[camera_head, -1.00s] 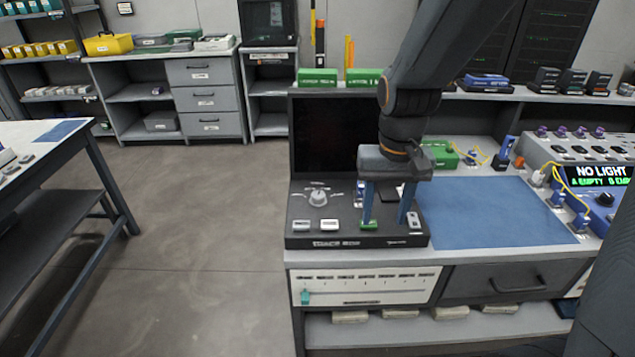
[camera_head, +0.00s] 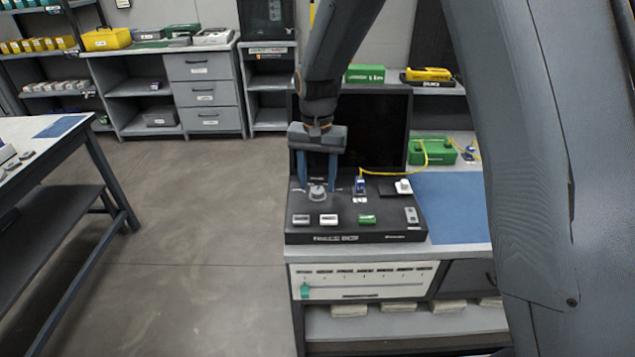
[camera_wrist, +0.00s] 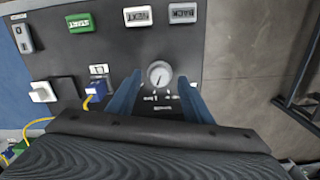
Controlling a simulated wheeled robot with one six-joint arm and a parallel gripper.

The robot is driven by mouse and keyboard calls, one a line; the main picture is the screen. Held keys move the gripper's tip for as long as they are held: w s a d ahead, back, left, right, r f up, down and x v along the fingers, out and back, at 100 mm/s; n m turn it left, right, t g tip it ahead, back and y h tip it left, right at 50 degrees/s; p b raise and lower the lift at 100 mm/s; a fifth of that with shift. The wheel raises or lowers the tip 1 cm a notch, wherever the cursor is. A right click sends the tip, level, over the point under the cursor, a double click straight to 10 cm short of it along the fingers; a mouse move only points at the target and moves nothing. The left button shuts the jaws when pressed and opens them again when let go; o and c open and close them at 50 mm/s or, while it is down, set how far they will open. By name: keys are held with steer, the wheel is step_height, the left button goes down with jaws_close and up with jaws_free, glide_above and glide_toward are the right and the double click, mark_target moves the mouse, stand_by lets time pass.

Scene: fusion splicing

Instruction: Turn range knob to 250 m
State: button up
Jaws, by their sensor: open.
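The range knob (camera_head: 317,194) is a round grey dial on the left part of the black instrument (camera_head: 350,237). In the wrist view the knob (camera_wrist: 160,75) sits between the fingertips, with printed marks around it. My gripper (camera_head: 318,188) is open above the knob, one blue finger on each side. The gripper also shows in the wrist view (camera_wrist: 158,85), with gaps between the fingers and the knob. I cannot tell how far down the fingers reach or which mark the knob points at.
A blue mat (camera_head: 450,205) lies to the right.

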steer(key=shift+f, duration=0.75)
steer(key=c, duration=1.1)
steer(key=shift+o, duration=0.2)
